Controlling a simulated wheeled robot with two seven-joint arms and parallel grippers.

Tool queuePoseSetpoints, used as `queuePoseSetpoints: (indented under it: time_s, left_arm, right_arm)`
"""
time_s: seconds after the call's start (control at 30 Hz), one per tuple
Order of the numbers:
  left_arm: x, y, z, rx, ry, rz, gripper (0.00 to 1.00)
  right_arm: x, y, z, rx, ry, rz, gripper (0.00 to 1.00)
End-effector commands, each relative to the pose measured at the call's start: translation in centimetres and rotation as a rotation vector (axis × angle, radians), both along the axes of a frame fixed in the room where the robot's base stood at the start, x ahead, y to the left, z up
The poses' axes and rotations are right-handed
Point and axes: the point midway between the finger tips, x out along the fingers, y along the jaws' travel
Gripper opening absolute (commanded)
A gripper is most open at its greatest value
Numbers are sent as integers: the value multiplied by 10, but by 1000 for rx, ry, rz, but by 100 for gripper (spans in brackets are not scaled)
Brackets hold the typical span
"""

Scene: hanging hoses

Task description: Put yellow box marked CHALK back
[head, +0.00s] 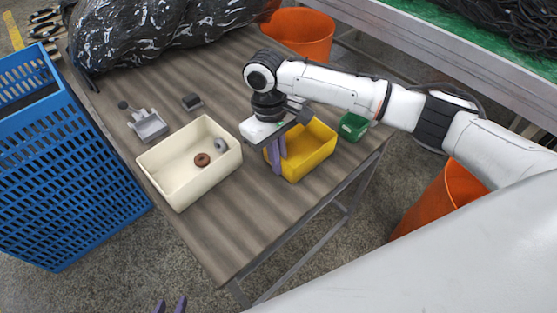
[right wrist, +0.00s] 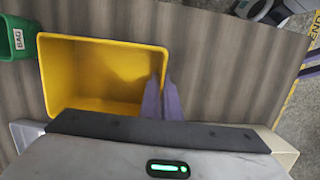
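The yellow box (head: 318,153) is an open bin near the table's right edge in the head view. No CHALK marking shows on its visible sides. In the right wrist view the yellow box (right wrist: 105,72) is seen from above and looks empty. My right gripper (head: 277,162) has its purple fingers close together at the box's left wall. In the right wrist view the gripper's fingers (right wrist: 163,100) straddle that wall's rim. Whether the box is lifted is unclear. My left gripper (head: 170,306) shows only two separated fingertips at the bottom edge, empty.
A green box (head: 353,127) marked BAG stands right beside the yellow box. A cream bin (head: 172,187) holding a brown ring and a grey ring is at the left. The table's front strip is bare.

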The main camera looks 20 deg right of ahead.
Motion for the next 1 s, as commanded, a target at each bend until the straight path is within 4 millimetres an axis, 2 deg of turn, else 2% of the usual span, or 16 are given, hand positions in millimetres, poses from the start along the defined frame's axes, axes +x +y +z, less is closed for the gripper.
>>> queuePoseSetpoints:
  time_s: [0.27, 0.3, 0.4, 0.73, 0.87, 1.0]
  left_arm:
    - [-4, -1, 0, -1, 8, -1, 31]
    - [-4, -1, 0, -1, 8, -1, 31]
    - [-5, -1, -1, -1, 8, -1, 31]
    - [-5, 0, -3, -1, 8, -1, 31]
    - [-5, 0, -1, 0, 8, 0, 31]
    - [-5, 0, 1, -1, 8, 1, 31]
  right_arm:
    - [0, 0, -2, 0, 0, 0, 0]
    - [0, 0, -2, 0, -1, 0, 8]
    - [0, 0, -2, 0, -1, 0, 22]
    - [0, 0, 0, 1, -2, 0, 22]
    - [3, 1, 16, 2, -3, 0, 22]
    - [7, 3, 45, 2, -5, 1, 22]
